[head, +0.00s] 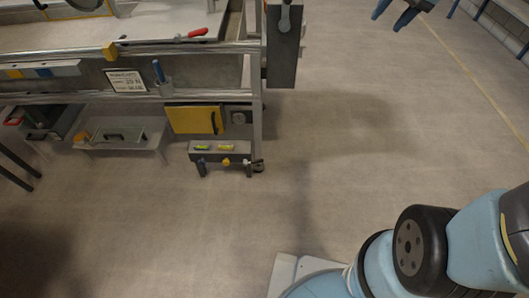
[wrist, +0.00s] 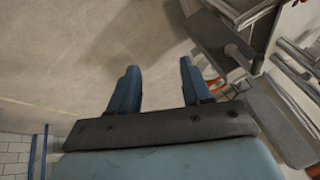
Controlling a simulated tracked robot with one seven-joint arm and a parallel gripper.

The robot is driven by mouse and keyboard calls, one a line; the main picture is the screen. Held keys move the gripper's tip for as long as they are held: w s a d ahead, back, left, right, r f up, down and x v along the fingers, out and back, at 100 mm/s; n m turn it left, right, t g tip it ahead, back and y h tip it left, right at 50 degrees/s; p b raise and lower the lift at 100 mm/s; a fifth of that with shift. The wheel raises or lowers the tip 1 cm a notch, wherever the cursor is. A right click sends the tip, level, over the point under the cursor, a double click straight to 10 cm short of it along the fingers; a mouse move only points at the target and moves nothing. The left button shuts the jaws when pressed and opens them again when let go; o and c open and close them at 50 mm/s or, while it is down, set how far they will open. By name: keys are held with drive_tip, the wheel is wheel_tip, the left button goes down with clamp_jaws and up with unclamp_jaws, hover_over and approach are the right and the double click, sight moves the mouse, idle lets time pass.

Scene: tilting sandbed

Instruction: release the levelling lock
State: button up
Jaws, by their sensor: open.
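My gripper (head: 387,22) is at the top right of the head view, high over bare floor and right of the sandbed frame. In the wrist view its two blue fingers (wrist: 158,68) stand apart with nothing between them. A dark grey box (head: 283,52) with a light grey lever (head: 285,18) is fixed at the frame's right end. The lever also shows in the wrist view (wrist: 240,54), right of the fingers and apart from them. A red handle (head: 194,33) lies on the bed's top edge. I cannot tell which part is the levelling lock.
The sandbed frame (head: 205,95) fills the upper left. A yellow panel (head: 192,120) and a small stand (head: 219,150) with vials are below it. A low bench (head: 120,140) stands further left. The floor right of the frame is clear.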

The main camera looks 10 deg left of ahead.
drive_tip(key=w+a+f+m+g+y, duration=0.1)
drive_tip(key=w+a+f+m, duration=0.1)
drive_tip(key=w+a+f, duration=0.75)
drive_tip(key=w+a+f+m+g+y, duration=0.1)
drive_tip(key=w+a+f+m, duration=0.1)
drive_tip(key=w+a+f, duration=0.75)
drive_tip(key=m+g, duration=0.2)
drive_tip(key=m, duration=0.7)
approach(254, 162)
drive_tip(key=w+d+r, duration=0.1)
drive_tip(key=d+r, duration=0.4)
drive_tip(key=x, duration=1.4)
drive_tip(key=shift+w+a+r, duration=0.1)
drive_tip(key=shift+w, duration=0.15)
drive_tip(key=shift+w+r, duration=0.1)
clamp_jaws()
